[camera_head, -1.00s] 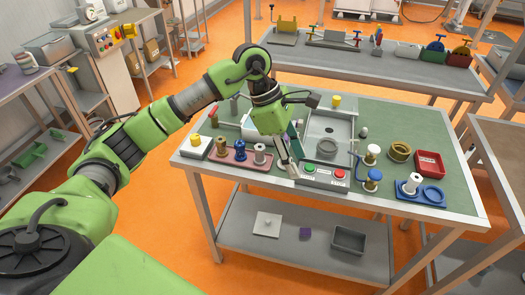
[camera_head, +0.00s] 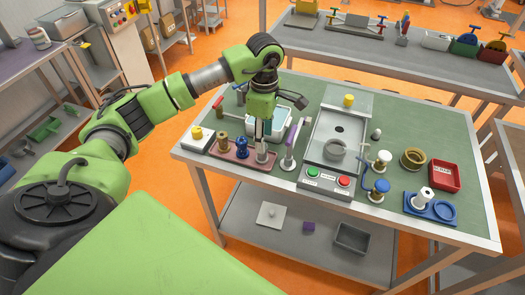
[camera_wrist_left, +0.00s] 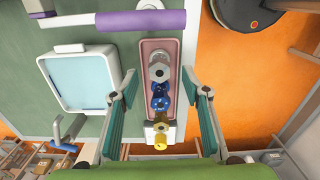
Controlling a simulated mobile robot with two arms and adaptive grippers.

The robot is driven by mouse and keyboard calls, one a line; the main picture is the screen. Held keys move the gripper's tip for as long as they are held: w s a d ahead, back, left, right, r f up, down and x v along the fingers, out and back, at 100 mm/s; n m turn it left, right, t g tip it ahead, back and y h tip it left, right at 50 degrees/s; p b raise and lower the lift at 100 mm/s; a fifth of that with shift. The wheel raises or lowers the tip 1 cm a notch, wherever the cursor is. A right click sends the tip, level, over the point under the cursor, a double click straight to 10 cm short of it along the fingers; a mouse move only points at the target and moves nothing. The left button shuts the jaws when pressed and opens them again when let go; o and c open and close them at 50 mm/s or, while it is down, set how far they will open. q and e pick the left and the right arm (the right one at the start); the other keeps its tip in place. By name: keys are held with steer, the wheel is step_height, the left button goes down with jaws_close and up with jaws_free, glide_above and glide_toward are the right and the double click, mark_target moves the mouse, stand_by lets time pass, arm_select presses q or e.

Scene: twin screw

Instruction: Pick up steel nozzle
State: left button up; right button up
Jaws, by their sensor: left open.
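The steel nozzle (camera_head: 262,152) stands upright at the right end of a pink tray (camera_head: 232,152), beside a blue nozzle (camera_head: 242,147) and a brass nozzle (camera_head: 223,141). My left gripper (camera_head: 264,139) points down at the steel nozzle and partly hides its top. In the left wrist view, the open fingers of my gripper (camera_wrist_left: 159,78) lie either side of the tray, with the steel nozzle (camera_wrist_left: 159,71) between their tips. My right gripper is not in view.
A purple-handled tool (camera_head: 289,150) stands close to the right of the steel nozzle. A white bin (camera_head: 268,117) is behind. A control box with green and red buttons (camera_head: 327,180) is to the right. A white block with a yellow knob (camera_head: 197,139) sits left of the tray.

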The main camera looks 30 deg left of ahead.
arm_select(q)
steer(key=shift+s+f+p, duration=0.1)
steer(key=shift+f+p, duration=0.5)
steer(key=shift+p, duration=0.05)
step_height(320, 180, down, 3)
steer(key=shift+a+f+p, duration=0.15)
steer(key=shift+f+p, duration=0.05)
steer(key=shift+p, duration=0.6)
steer(key=shift+f, duration=0.3)
steer(key=c, duration=1)
jaws_close()
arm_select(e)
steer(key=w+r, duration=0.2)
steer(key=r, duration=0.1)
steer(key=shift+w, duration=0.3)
